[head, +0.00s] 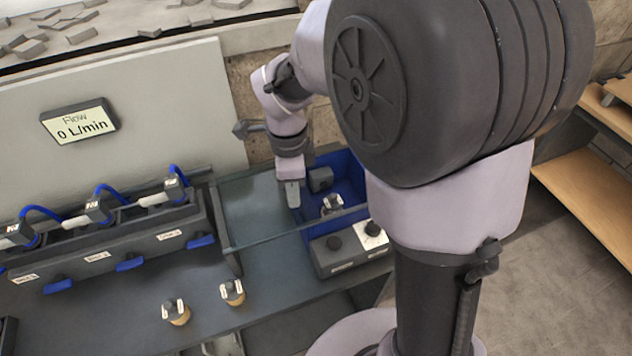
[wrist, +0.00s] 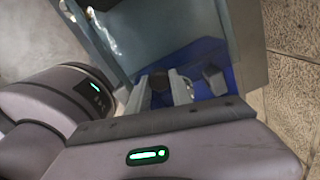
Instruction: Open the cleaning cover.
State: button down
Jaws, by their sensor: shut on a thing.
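The cleaning cover appears to be the clear, glass-like panel (head: 262,205) with a pale edge, lying over the grey bench and partly over the blue bin. My gripper (head: 293,203) points down at this panel, beside the bin's left wall. I cannot tell from the picture how the handle joins the cover. The panel looks flat and low. My arm hides part of the right side.
The blue bin (head: 350,184) holds a dark block (head: 320,180) and a small capped part (head: 331,204). A grey control box (head: 345,248) stands in front. Two capped jars (head: 176,312) (head: 232,292) stand on the bench. A valve manifold (head: 120,248) is left, below a flow display (head: 80,121) reading 0 L/min.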

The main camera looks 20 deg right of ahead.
jog(key=shift+a, duration=0.65)
jog(key=c, duration=1.1)
grip_release()
jog(key=shift+c, duration=0.2)
notch_tip(320, 180, up, 18)
jog(key=p, duration=0.7)
jog(key=shift+f, duration=0.25)
jog(key=s+f+n+t+y+b, duration=0.2)
jog(key=s+n+t+b, duration=0.2)
jog(key=s+n, duration=1.2)
jog(key=shift+s+d+f+t, duration=0.25)
jog(key=shift+d+t, duration=0.2)
jog(key=shift+t, duration=0.45)
